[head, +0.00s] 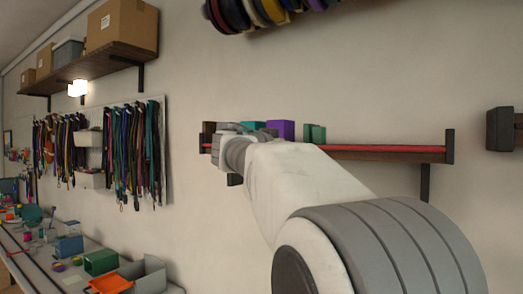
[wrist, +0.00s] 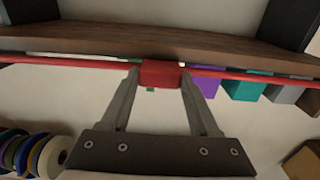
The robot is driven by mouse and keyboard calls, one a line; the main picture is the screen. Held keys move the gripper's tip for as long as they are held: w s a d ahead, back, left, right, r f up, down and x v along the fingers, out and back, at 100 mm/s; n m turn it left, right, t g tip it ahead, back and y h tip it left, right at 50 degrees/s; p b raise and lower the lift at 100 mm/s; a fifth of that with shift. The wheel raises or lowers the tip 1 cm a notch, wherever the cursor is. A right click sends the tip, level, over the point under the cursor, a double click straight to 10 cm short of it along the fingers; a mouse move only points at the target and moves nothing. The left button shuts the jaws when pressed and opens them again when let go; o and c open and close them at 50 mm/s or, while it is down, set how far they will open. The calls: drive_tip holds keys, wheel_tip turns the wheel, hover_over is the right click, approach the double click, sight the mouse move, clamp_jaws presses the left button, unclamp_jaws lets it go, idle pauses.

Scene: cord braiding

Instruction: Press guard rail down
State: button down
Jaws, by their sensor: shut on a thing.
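The red guard rail (head: 390,149) runs along the front of a dark wooden wall shelf (head: 375,157), and its left part is hidden behind my arm in the head view. In the wrist view the rail (wrist: 75,62) crosses the whole picture beside the shelf board (wrist: 160,42). My gripper (wrist: 161,74) is shut on a thicker red block in the rail (wrist: 161,72), with one finger on each side. In the head view my arm hides most of the gripper and the held part.
Purple (head: 281,130) and teal (wrist: 245,87) blocks stand on the shelf behind the rail. Colourful spools (head: 265,12) hang above. Another shelf (head: 500,130) is at the right. A cluttered table (head: 40,262) stands at lower left.

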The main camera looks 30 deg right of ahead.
drive_tip(key=shift+f+b, duration=0.65)
drive_tip(key=shift+f, duration=0.2)
drive_tip(key=shift+c, duration=0.6)
unclamp_jaws()
drive_tip(key=b+v, duration=0.4)
drive_tip(key=v, duration=1.3)
drive_tip(key=shift+a, duration=0.25)
